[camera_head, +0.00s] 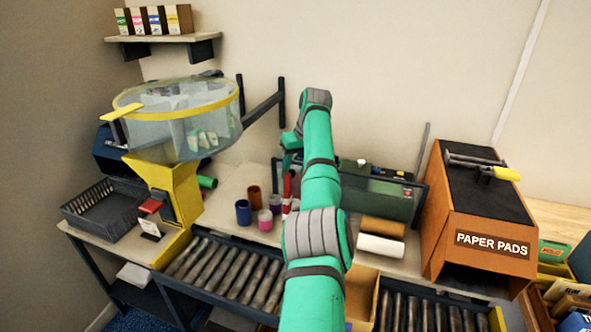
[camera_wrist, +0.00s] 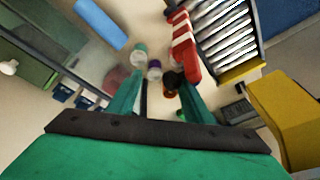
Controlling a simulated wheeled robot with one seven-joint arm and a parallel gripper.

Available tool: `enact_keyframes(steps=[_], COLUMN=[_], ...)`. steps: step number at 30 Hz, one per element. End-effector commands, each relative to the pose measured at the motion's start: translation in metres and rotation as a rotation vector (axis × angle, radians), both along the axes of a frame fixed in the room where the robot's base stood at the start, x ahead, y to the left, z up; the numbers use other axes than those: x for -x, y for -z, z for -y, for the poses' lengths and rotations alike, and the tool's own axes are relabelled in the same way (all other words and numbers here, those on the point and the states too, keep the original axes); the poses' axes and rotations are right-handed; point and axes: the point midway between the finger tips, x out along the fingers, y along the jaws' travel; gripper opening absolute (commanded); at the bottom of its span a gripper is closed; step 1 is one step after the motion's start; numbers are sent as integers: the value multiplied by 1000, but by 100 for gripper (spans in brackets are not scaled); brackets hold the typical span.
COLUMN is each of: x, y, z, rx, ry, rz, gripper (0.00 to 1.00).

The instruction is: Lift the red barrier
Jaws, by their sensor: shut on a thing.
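The red barrier (camera_wrist: 184,45) is a red arm with white stripes in the wrist view, with a dark round knob (camera_wrist: 175,80) at its near end. My gripper (camera_wrist: 160,87) has its two green fingers at that end, the right finger close against the knob. The jaws are shut on the barrier, though the exact contact is hard to see. In the head view the barrier (camera_head: 287,187) is a narrow, steep red strip beside my forearm, partly hidden. My gripper (camera_head: 291,158) is mostly hidden there behind my arm.
Blue, brown, pink and purple cups (camera_head: 264,220) stand just left of the barrier. A roller conveyor (camera_head: 230,272) runs along the front. A yellow hopper with a clear drum (camera_head: 190,125) stands left, an orange PAPER PADS box (camera_head: 470,225) right. White and brown rolls (camera_head: 380,246) lie near my arm.

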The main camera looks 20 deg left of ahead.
Motion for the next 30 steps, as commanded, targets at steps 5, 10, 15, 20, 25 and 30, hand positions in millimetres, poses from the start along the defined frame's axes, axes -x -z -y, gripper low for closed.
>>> enact_keyframes(steps=[5, 10, 15, 20, 25, 30], x=[1, 5, 9, 10, 11, 11], y=[-34, -67, -90, -99, -101, -101], z=[14, 22, 28, 29, 29, 29], rx=[0, -3, -5, -6, -6, -6], ry=[7, 7, 6, 4, 4, 3], rz=[8, 13, 15, 16, 16, 16], gripper=[41, 41, 41, 41, 41, 41])
